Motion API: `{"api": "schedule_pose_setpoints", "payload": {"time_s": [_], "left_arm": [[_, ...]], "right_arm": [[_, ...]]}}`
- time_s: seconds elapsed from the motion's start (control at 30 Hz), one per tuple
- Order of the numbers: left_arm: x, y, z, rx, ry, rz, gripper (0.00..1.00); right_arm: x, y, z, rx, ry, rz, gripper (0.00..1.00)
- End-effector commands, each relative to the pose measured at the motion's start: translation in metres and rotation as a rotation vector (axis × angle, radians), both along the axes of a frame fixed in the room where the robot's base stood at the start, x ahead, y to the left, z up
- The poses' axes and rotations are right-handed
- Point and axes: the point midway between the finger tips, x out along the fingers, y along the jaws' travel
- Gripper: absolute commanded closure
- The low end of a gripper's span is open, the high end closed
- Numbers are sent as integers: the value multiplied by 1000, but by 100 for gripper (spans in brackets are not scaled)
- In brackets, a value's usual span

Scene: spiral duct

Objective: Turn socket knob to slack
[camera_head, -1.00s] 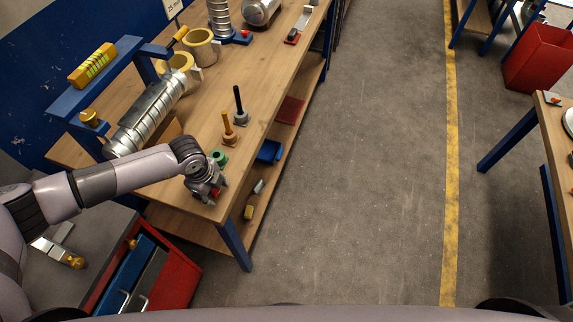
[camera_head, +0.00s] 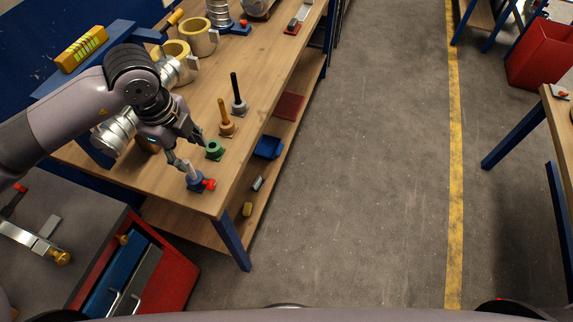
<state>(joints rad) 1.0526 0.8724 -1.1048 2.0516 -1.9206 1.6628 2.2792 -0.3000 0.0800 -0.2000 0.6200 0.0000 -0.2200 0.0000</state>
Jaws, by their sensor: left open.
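A blue socket (camera_head: 194,183) with a red knob (camera_head: 208,184) on its right side stands near the front corner of the wooden bench. My left gripper (camera_head: 196,156) is open above the bench, its fingers spread. One fingertip is close to the top of the blue socket, and the other is near a green socket (camera_head: 214,151). I cannot tell whether either finger touches. My left arm hides part of the silver spiral duct (camera_head: 115,134). My right gripper is out of view.
An orange post (camera_head: 225,120) and a black post (camera_head: 236,92) stand in a row behind the green socket. Yellow rings (camera_head: 199,39) sit farther back. A blue bin (camera_head: 268,147) is on the lower shelf.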

Motion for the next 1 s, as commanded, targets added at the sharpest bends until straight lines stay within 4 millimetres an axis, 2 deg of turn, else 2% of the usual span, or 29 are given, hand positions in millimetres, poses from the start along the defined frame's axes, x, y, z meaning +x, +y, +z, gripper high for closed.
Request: {"api": "schedule_pose_setpoints", "payload": {"time_s": [0.03,0.1,0.47,0.77,1.0], "left_arm": [[-4,-12,-9,-35,12,-39,54],[-7,-26,-11,-81,18,-88,54],[-28,-98,-13,-337,19,-337,54],[-48,-154,0,-591,-27,-535,54],[-62,-190,21,-809,-106,-668,54]], "right_arm": [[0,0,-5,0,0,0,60],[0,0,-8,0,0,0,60],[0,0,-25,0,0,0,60],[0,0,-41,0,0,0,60],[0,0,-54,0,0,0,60]]}}
